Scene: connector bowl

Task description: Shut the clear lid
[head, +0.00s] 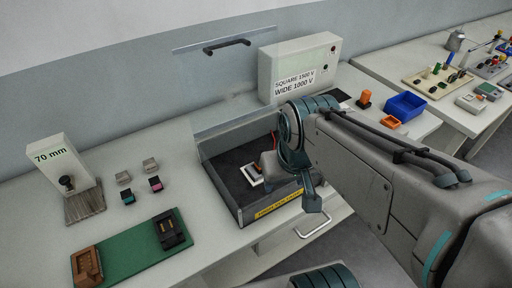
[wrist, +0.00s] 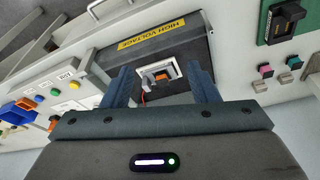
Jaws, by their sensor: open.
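The clear lid (head: 222,82) stands raised at the back of the dark open box (head: 226,195) in the head view. Its dark handle (head: 227,45) is near the upper edge. The box has a yellow HIGH VOLTAGE label (head: 279,204) on its front, also visible in the wrist view (wrist: 160,37). A white socket with an orange part (head: 251,175) is inside the box; the wrist view shows it too (wrist: 156,74). My gripper (wrist: 160,70) is open, its fingers apart on either side of the socket in that picture. I see nothing held. The lid does not show in the wrist view.
A white box labelled SQUARE 1500 V, WIDE 1000 V (head: 300,68) stands right of the lid. A blue bin (head: 405,105) and orange parts are further right. A 70 mm block (head: 62,168), several small connectors and a green board (head: 135,250) are left. A drawer handle (head: 325,224) juts out in front.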

